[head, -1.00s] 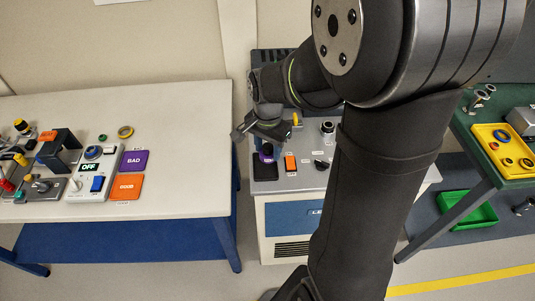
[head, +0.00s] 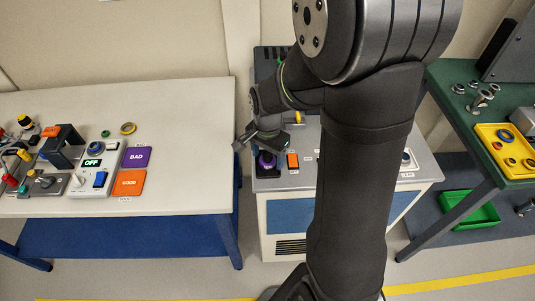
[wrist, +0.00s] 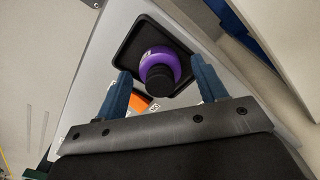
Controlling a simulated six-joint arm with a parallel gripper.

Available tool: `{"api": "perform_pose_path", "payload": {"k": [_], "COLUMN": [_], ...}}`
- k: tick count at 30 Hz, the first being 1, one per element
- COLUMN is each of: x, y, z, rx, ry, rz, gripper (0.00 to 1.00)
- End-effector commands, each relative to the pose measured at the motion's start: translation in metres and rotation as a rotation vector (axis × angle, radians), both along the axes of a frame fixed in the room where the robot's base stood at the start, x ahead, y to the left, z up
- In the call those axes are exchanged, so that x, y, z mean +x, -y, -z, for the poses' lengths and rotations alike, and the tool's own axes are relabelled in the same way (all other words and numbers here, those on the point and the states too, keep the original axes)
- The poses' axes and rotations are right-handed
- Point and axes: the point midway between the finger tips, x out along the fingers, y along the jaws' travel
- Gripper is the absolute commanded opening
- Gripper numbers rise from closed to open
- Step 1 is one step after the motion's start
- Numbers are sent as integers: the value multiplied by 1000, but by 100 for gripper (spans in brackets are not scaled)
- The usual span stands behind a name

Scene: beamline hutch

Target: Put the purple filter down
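The purple filter (wrist: 160,61), round with a black knob-like part, is on a black square tray (wrist: 146,36) in the wrist view. In the head view the filter (head: 266,159) shows on the same tray (head: 268,171), at the left of the grey cabinet top. My gripper (wrist: 162,76) has its two blue fingers apart, one on each side of the filter. A narrow gap shows between the filter and each finger, so the gripper looks open. In the head view my gripper (head: 262,141) is just above the filter, its fingers too small to make out.
My arm hides part of this top. The white table (head: 190,185) at left holds a purple BAD pad (head: 136,157) and an orange pad (head: 129,183). A green bench with a yellow tray (head: 513,165) is at right.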

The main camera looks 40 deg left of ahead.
Motion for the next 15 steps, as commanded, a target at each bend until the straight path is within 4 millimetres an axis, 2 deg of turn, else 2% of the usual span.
{"api": "perform_pose_path", "payload": {"k": [9,15], "x": [0,0], "y": [0,-1], "z": [-3,-30], "rx": [1,4], "ry": [1,2], "rz": [0,0], "gripper": [64,64]}}
